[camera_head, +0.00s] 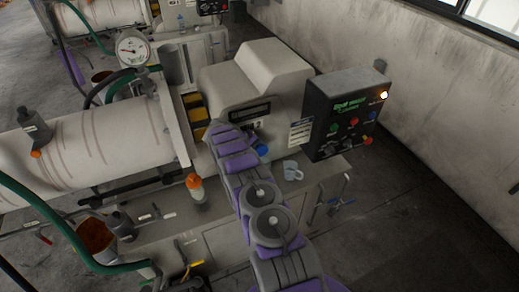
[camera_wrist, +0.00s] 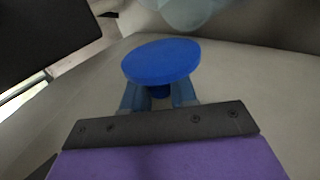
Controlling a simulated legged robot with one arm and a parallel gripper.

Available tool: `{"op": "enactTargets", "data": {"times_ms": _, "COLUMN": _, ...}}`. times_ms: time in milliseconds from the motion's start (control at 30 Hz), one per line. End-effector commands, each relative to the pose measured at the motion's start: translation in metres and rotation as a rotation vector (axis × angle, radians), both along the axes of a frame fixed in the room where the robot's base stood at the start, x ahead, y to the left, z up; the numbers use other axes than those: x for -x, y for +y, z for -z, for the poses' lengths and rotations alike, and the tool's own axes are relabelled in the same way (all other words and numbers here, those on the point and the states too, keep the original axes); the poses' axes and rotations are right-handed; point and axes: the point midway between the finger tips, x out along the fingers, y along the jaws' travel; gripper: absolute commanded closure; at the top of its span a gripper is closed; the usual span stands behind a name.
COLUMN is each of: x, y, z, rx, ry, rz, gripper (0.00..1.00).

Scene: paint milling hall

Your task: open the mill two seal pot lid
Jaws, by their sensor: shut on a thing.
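My gripper (camera_wrist: 158,97) is shut on a round blue lid (camera_wrist: 160,61). The fingers close around the narrow dark part below its flat disc. In the head view the blue lid (camera_head: 262,150) shows small at the end of my arm, beside the mill's pale housing; the fingers are mostly hidden there. A pale cup-like pot (camera_head: 292,170) stands on the bench just right of the lid. A pale translucent rounded body (camera_wrist: 190,10) shows at the top of the wrist view, apart from the disc. I cannot tell whether the lid touches anything below.
A black control box (camera_head: 345,115) with coloured buttons and a lit amber lamp stands right of the pale housing (camera_head: 255,80). An orange-capped bottle (camera_head: 195,187) is left of my arm. A large white cylinder (camera_head: 90,135) fills the left. The floor at right is clear.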

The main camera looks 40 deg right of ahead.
Motion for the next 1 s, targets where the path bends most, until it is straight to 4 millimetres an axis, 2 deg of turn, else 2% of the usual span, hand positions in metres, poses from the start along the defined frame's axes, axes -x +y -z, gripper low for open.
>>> {"op": "enactTargets", "data": {"times_ms": 800, "x": -0.0021, "y": 0.001, "z": 0.0012, "rx": -0.011, "ry": 0.046, "rz": -0.001, "gripper": 1.0}}
{"op": "enactTargets", "data": {"times_ms": 833, "x": -0.002, "y": 0.0009, "z": 0.0011, "rx": -0.011, "ry": 0.046, "rz": -0.001, "gripper": 0.71}}
{"op": "enactTargets", "data": {"times_ms": 1000, "x": -0.0018, "y": 0.0002, "z": 0.0011, "rx": -0.011, "ry": 0.046, "rz": -0.001, "gripper": 0.55}}
